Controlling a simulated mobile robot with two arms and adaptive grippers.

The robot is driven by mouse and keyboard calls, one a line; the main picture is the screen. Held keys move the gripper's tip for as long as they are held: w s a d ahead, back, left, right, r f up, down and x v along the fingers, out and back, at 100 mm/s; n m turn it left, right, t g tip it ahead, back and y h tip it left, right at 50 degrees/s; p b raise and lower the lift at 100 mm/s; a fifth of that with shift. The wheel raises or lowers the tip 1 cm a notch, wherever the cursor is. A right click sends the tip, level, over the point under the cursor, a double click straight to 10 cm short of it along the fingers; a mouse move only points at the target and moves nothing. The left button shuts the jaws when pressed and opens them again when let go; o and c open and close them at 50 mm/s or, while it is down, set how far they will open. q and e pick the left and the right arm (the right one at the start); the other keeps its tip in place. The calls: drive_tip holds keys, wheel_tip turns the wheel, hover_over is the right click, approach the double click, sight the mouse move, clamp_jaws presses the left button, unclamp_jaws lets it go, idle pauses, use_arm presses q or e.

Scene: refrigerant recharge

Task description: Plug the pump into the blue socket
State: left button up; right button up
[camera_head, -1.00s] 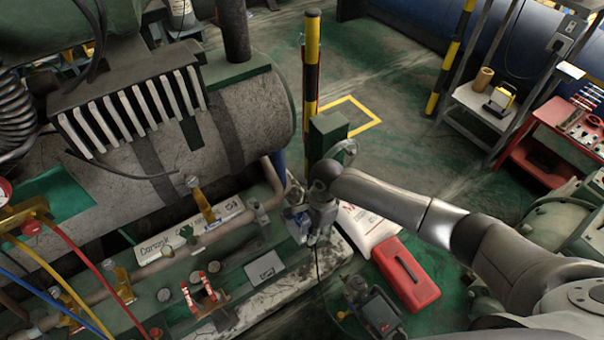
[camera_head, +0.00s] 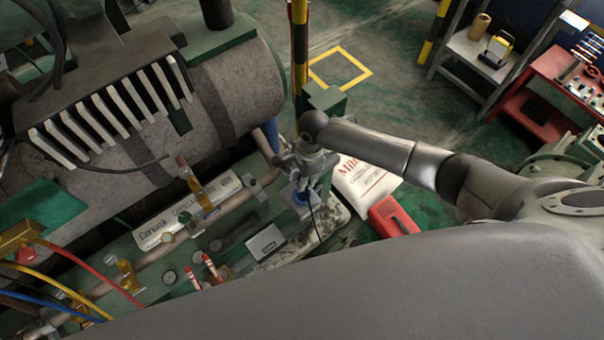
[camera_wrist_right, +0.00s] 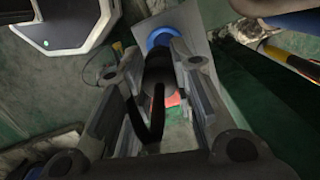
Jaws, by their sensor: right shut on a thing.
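My right gripper (camera_head: 303,188) is at the right end of the pipe rack beside the compressor. In the right wrist view its jaws (camera_wrist_right: 165,78) are shut around a dark plug (camera_wrist_right: 159,68), with a black cable looping back from it. The blue socket (camera_wrist_right: 172,38) shows as a blue ring straight beyond the plug, on a grey box. Blue also shows just below the gripper in the head view (camera_head: 301,198). I cannot tell whether the plug is in the socket or just in front of it. The pump is hidden. My left gripper is not in view.
A red toolbox (camera_head: 392,217) and a white sack (camera_head: 362,187) lie on the floor right of my right gripper. A yellow-black post (camera_head: 300,45) stands behind it. A large grey shape, seemingly part of me, covers the lower right.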

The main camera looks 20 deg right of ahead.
drive_tip(key=f+b, duration=0.4)
drive_tip(key=shift+w+d, duration=0.1)
drive_tip(key=shift+w, duration=0.2)
drive_tip(key=shift+f, duration=0.9)
drive_tip(key=shift+p, duration=0.35)
drive_tip(key=shift+r, duration=0.1)
drive_tip(key=shift+p, duration=0.5)
drive_tip(key=shift+f+b, duration=0.65)
drive_tip(key=shift+f, duration=1.05)
